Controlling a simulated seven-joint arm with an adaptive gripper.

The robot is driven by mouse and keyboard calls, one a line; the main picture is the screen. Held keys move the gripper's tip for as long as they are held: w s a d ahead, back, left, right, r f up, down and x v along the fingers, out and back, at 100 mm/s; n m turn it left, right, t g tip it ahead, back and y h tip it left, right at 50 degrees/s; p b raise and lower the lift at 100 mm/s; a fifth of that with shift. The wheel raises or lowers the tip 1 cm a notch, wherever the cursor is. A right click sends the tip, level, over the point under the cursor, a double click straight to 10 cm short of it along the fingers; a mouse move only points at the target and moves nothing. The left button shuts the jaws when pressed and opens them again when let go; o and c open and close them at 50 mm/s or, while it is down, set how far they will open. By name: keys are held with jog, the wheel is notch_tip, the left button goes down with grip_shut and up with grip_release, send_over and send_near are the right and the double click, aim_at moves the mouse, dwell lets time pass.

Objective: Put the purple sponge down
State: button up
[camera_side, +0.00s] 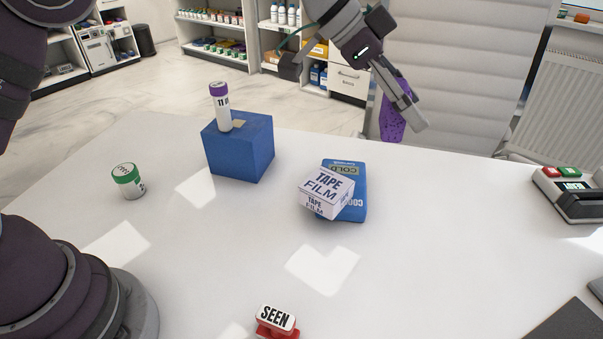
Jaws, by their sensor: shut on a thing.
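The purple sponge (392,123) is held in my gripper (408,115) near the far edge of the white table. The gripper comes in from the top and its fingers point down to the right. It is shut on the sponge, and a finger hides part of it. The sponge hangs below and behind the fingers. Its height over the table is hard to tell from this view.
On the white table (420,270) stand a blue block (240,150) with a purple-capped tube (221,107), a green-lidded jar (127,181), a tape box (326,192) resting on a blue cold pack (354,206), and a red stamp (276,322). A device (572,193) is at right. The table's right middle is clear.

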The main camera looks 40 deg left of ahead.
jog(key=s+d+m+g+h, duration=0.1)
jog(key=s+d+m+g, duration=0.4)
jog(key=s+d, duration=0.9)
jog(key=shift+m+t, duration=0.3)
jog(key=shift+t, duration=0.1)
jog(key=f, duration=2.1)
jog(key=shift+s+a, duration=0.3)
jog(key=shift+f, duration=0.2)
jog(key=o, duration=0.9)
jog(key=shift+o, duration=0.2)
